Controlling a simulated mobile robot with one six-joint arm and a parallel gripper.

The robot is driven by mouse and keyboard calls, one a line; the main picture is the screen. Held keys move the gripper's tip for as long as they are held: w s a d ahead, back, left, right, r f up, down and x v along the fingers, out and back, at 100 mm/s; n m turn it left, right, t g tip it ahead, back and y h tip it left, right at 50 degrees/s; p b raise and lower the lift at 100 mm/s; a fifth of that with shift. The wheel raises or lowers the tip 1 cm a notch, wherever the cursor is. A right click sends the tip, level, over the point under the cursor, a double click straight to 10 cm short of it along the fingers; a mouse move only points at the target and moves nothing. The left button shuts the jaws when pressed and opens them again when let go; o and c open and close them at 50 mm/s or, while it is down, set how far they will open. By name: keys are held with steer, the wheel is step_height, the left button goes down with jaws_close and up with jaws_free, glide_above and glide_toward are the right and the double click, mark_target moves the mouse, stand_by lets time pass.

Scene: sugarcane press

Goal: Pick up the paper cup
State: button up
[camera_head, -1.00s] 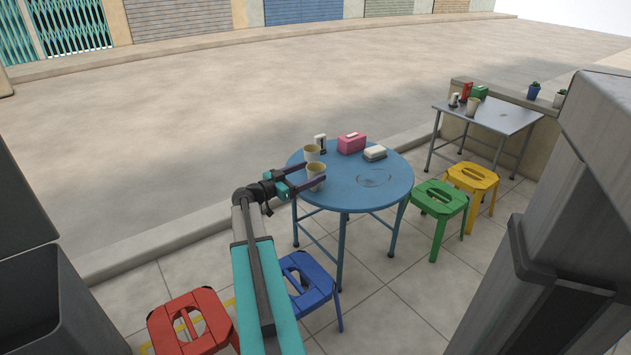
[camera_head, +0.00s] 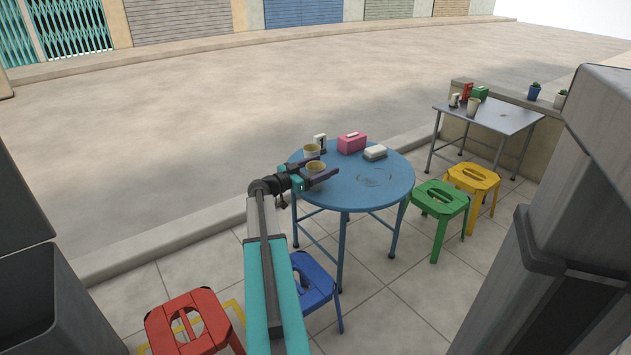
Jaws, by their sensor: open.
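Two pale paper cups stand on the round blue table (camera_head: 365,195), near its left edge. The nearer paper cup (camera_head: 316,167) is between the two fingers of my gripper (camera_head: 322,169), with its lower part hidden behind the near finger. The farther paper cup (camera_head: 312,150) stands just behind the far finger. My gripper is open and reaches in from the left over the table edge. I cannot tell whether either finger touches a cup.
A pink box (camera_head: 352,142), a white box (camera_head: 375,152) and a small dark-and-white item (camera_head: 320,140) stand farther back on the table. Green (camera_head: 440,197), yellow (camera_head: 472,180), blue (camera_head: 316,283) and red (camera_head: 188,322) stools surround it. A grey table (camera_head: 500,115) stands at right.

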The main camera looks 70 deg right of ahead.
steer(key=shift+s+d, duration=0.35)
steer(key=shift+d, duration=0.25)
steer(key=shift+c, duration=0.3)
steer(key=c, duration=1)
